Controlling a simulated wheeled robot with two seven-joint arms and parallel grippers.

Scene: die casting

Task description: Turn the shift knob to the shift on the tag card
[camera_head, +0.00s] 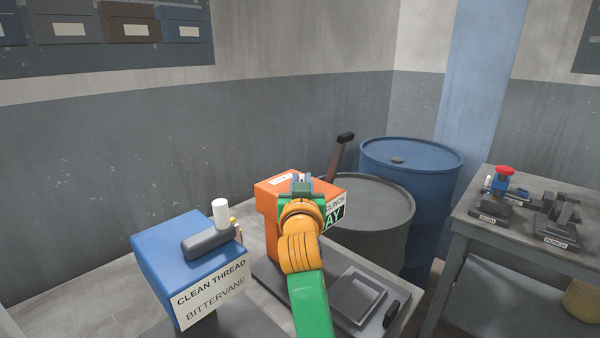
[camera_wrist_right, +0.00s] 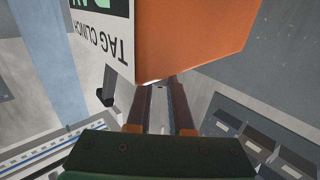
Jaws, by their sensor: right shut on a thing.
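An orange box-shaped machine (camera_head: 268,206) stands on the bench in the middle of the head view. The card also shows upside down in the right wrist view (camera_wrist_right: 103,40), reading "TAG CLINCH". My right gripper (camera_head: 302,184) is at the machine's top, its fingers closed around a small pale piece, apparently the shift knob, mostly hidden by the fingers. The fingers also show in the right wrist view (camera_wrist_right: 160,100). My left gripper is not in view.
A blue machine (camera_head: 165,250) labelled "CLEAN THREAD BITTERVANE" stands left. A grey tray (camera_head: 358,298) lies right of my arm. Grey (camera_head: 375,230) and blue (camera_head: 420,190) drums stand behind. A side table (camera_head: 462,212) at right holds small tools, one with a red top (camera_head: 505,170).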

